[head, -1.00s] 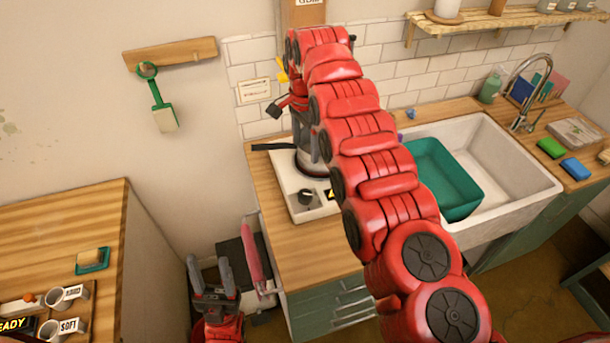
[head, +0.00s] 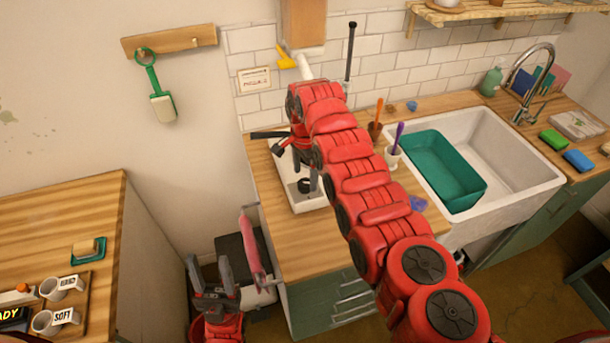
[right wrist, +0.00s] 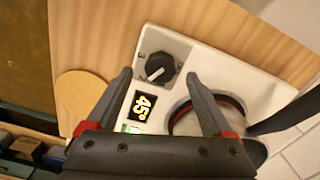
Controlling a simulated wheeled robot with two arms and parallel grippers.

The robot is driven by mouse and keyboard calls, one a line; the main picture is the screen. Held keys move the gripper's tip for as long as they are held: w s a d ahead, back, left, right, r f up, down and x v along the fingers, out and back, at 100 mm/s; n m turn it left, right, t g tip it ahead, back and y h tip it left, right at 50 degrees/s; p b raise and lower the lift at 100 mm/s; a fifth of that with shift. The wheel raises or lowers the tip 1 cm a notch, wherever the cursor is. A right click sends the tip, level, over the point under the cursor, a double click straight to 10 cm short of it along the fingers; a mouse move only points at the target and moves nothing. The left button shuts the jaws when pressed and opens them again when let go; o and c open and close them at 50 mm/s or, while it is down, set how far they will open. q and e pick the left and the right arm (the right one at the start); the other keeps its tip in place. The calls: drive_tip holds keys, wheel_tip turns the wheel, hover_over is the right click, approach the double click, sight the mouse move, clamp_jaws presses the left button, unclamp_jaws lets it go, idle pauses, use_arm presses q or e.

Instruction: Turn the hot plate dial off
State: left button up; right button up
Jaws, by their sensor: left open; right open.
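The white hot plate (head: 308,204) stands on the wooden counter, partly hidden behind my right arm in the head view. Its black dial (right wrist: 159,67) has a white pointer line aimed to the lower left in the right wrist view. The dial also shows in the head view (head: 305,185). A round pot (right wrist: 205,122) with a dark handle sits on the plate. My right gripper (right wrist: 160,74) is open, its fingertips on either side of the dial; contact cannot be told. My left gripper (head: 208,264) is open and empty, low left of the counter.
A sink (head: 510,170) with a green basin (head: 440,165) lies to the right. Tool holders (head: 391,158) stand between it and the hot plate. A pink item (head: 252,245) is by the counter's left side. Another wooden table (head: 60,215) with labelled cups is at left.

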sight(305, 186)
drive_tip(key=shift+f, duration=1.25)
clamp_jaws()
